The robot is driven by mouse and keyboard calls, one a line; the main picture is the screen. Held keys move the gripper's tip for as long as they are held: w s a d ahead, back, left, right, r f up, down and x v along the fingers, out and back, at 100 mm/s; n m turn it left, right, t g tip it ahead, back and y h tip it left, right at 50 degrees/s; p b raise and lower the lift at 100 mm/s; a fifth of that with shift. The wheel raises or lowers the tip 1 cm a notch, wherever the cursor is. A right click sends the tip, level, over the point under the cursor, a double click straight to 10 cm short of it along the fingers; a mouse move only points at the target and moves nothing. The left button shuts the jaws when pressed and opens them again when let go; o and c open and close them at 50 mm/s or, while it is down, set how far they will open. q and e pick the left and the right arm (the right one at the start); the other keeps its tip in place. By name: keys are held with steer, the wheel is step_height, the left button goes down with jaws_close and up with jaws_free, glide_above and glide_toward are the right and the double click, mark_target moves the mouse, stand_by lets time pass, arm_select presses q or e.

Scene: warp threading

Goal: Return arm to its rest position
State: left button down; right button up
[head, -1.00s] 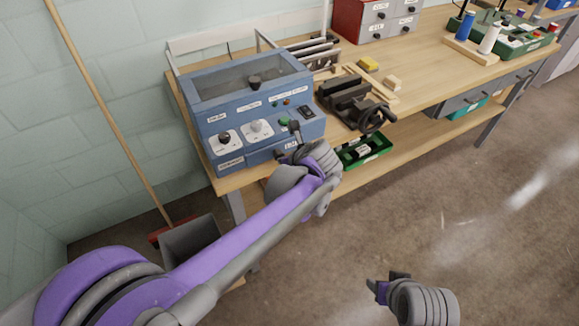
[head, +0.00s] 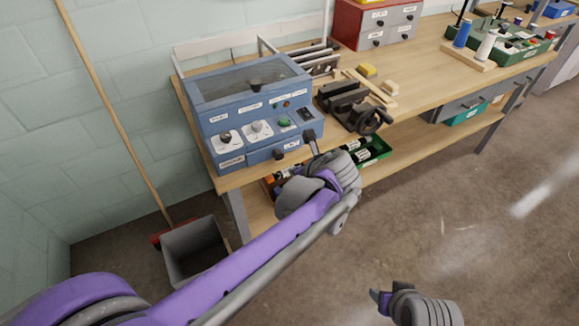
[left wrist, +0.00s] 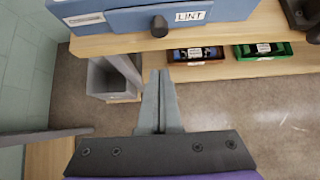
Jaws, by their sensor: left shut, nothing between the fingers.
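My left arm reaches from the lower left in the head view. Its gripper (head: 313,143) is in front of the blue machine's right front corner, partly hidden by the wrist. In the left wrist view the two grey fingers (left wrist: 160,88) are together with nothing between them. The blue machine (head: 245,110) stands on the bench. The drawer labelled LINT (left wrist: 205,12), with a dark knob (left wrist: 158,27), lies just beyond the fingertips in the picture, apart from them. My right gripper (head: 379,298) hangs low over the floor; its finger gap is unclear.
The wooden bench (head: 410,85) carries a dark vise (head: 345,103) and a red-grey drawer cabinet (head: 378,20). A green bin (head: 375,150) sits on the lower shelf. A grey bin (head: 195,250) stands on the floor by a broom (head: 115,115). The floor at right is clear.

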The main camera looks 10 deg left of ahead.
arm_select(q)
steer(key=v, duration=0.5)
steer(key=s+a+f+n+g+h+p, duration=0.1)
steer(key=s+a+f+n+h+p, duration=0.1)
steer(key=s+a+n, duration=0.5)
steer(key=s+a+f+n+h+p, duration=0.3)
steer(key=s+a+n, duration=0.4)
steer(key=s+n, duration=0.6)
steer(key=n, duration=0.8)
steer(key=shift+s+n+g, duration=0.3)
steer(key=shift+g, duration=0.1)
arm_select(e)
step_height(320, 180, up, 6)
steer(key=w, duration=0.2)
steer(key=shift+a+r, duration=0.15)
arm_select(q)
steer(key=shift+f, duration=0.1)
arm_select(e)
steer(key=shift+w, duration=0.1)
